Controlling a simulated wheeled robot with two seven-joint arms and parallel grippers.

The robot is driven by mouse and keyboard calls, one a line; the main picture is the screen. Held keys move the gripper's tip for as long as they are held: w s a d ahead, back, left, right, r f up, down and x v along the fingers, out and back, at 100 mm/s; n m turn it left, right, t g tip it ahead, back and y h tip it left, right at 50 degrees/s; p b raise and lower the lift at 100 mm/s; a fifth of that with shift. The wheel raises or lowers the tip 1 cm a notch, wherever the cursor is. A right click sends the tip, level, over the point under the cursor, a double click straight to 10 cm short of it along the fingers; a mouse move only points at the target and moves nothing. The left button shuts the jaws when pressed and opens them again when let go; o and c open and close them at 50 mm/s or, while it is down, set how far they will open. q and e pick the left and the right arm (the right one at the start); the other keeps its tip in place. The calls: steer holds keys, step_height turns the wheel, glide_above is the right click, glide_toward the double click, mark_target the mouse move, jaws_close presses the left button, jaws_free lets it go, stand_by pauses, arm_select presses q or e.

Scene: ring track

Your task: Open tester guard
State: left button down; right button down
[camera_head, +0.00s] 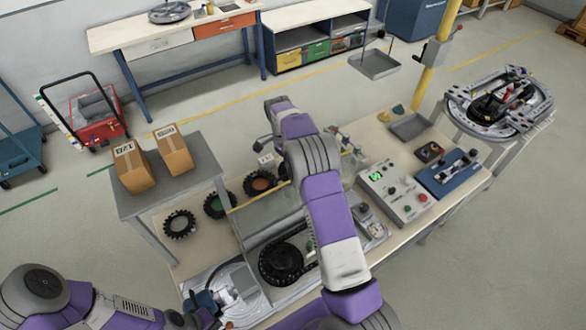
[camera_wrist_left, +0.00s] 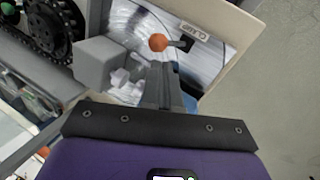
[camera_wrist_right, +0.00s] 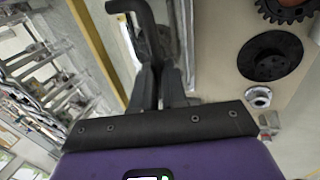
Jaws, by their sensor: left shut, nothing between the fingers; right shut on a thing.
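The tester (camera_head: 262,292) stands on the near part of the bench, with a black toothed wheel (camera_head: 280,263) in it. Its clear guard has a yellow edge (camera_head: 255,197); my right arm hides much of it, so its angle is unclear. My right gripper (camera_wrist_right: 162,80) is shut on a black bent handle (camera_wrist_right: 146,22) in the right wrist view; my arm hides its fingers in the head view. My left gripper (camera_wrist_left: 166,80) is shut and empty beside a grey block (camera_wrist_left: 105,62) and an orange knob (camera_wrist_left: 158,42) near a clamp label (camera_wrist_left: 192,29).
Two cartons (camera_head: 133,167) sit on a grey raised shelf (camera_head: 133,205) at left. Several toothed wheels (camera_head: 180,224) lie along the bench. A control box (camera_head: 393,192) and a blue fixture (camera_head: 446,174) stand at right. A yellow post (camera_head: 427,75) rises behind the bench.

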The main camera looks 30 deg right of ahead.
steer(key=c, duration=1.2)
jaws_free()
steer(key=shift+w+a+f, duration=0.1)
steer(key=shift+a+f, duration=0.1)
steer(key=shift+a, duration=0.1)
steer(key=shift+o, duration=0.2)
steer(key=shift+d+r, duration=0.1)
steer(key=v, duration=0.7)
steer(key=shift+r, duration=0.25)
